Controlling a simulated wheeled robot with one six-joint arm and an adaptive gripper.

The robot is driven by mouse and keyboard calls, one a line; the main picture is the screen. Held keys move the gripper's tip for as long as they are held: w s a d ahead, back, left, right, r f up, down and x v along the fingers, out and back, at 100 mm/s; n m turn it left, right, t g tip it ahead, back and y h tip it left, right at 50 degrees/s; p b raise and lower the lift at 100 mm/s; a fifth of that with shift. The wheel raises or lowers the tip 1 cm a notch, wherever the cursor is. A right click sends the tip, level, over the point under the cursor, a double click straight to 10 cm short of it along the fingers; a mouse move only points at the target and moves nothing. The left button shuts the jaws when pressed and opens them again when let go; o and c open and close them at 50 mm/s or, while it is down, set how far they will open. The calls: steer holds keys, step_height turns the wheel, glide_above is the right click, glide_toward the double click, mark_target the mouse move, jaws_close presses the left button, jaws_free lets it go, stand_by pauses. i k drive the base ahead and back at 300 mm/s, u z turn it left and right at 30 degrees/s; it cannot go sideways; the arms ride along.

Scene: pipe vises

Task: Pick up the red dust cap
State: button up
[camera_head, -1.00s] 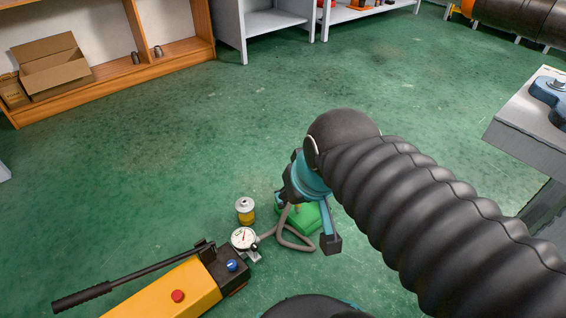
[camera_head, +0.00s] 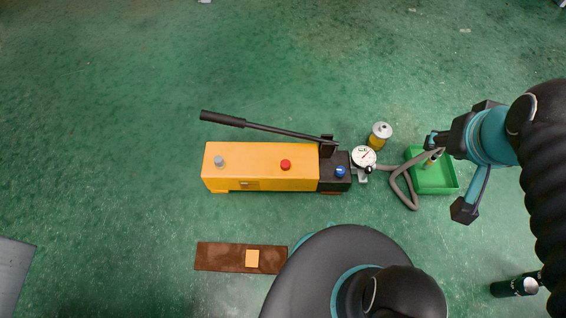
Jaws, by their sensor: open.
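The red dust cap (camera_head: 285,164) is a small round red piece on top of the orange pump body (camera_head: 240,160), near its right part. My gripper (camera_head: 449,176) is open at the right of the view, with its two fingers spread above the green tray (camera_head: 447,187). No object shows held between the fingers. My gripper is well to the right of the red dust cap and apart from it. The cap is in plain view.
The pump also bears a grey cap (camera_head: 219,161), a blue cap (camera_head: 340,171) and a long black handle (camera_head: 265,127). A dial gauge (camera_head: 363,157), a grey hose (camera_head: 400,192) and a yellow-grey cylinder (camera_head: 379,135) stand right of it. A brown plank (camera_head: 220,257) holds an orange block (camera_head: 252,258).

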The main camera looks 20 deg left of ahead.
mark_target(285, 164)
steer(key=u, duration=0.35)
steer(key=k, duration=0.4)
steer(key=u, duration=0.7)
steer(key=i, duration=0.5)
steer(key=z, duration=1.1)
steer(key=k, duration=0.95)
steer(key=u, duration=1.1)
steer(key=i, duration=0.5)
